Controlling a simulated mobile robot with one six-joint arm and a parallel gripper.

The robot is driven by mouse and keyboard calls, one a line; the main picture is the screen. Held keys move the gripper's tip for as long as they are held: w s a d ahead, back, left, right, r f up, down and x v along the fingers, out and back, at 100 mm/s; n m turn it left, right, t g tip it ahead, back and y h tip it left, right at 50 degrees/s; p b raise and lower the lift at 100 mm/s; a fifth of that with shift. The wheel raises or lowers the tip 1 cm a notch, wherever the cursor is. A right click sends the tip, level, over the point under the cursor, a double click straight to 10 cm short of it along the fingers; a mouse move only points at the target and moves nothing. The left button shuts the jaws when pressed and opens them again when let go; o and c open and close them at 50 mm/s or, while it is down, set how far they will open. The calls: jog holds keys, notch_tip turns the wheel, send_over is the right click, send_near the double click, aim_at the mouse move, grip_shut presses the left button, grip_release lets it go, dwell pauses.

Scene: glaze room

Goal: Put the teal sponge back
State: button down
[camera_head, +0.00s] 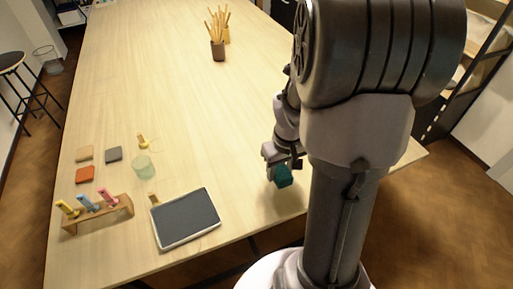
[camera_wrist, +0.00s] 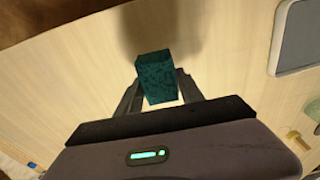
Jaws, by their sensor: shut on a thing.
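The teal sponge (camera_head: 283,177) is held in my gripper (camera_head: 279,166) above the right part of the wooden table (camera_head: 200,110), near its front edge. In the wrist view the sponge (camera_wrist: 157,77) sits between the two fingers of my gripper (camera_wrist: 158,88), which are shut on it. A shadow lies on the table past it. At the left of the table are an orange sponge (camera_head: 85,175), a tan sponge (camera_head: 84,154) and a grey sponge (camera_head: 114,155), set apart from one another in a loose group.
A dark-topped tray or tablet (camera_head: 185,218) lies near the front edge. A wooden rack (camera_head: 98,215) with colourful-handled tools stands left of it. The table's middle is clear.

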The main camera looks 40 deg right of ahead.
aim_at(278, 175)
jog(key=shift+w+d+f+b, duration=0.1)
jog(key=shift+w+f+b, duration=0.2)
jog(key=shift+f+b, duration=0.5)
jog(key=shift+w+d+f+b, duration=0.1)
jog(key=shift+w+f+b, duration=0.2)
jog(key=shift+f, duration=0.85)
jog(key=c, duration=0.7)
grip_release()
jog(key=shift+r, duration=0.1)
jog(key=shift+c, duration=0.2)
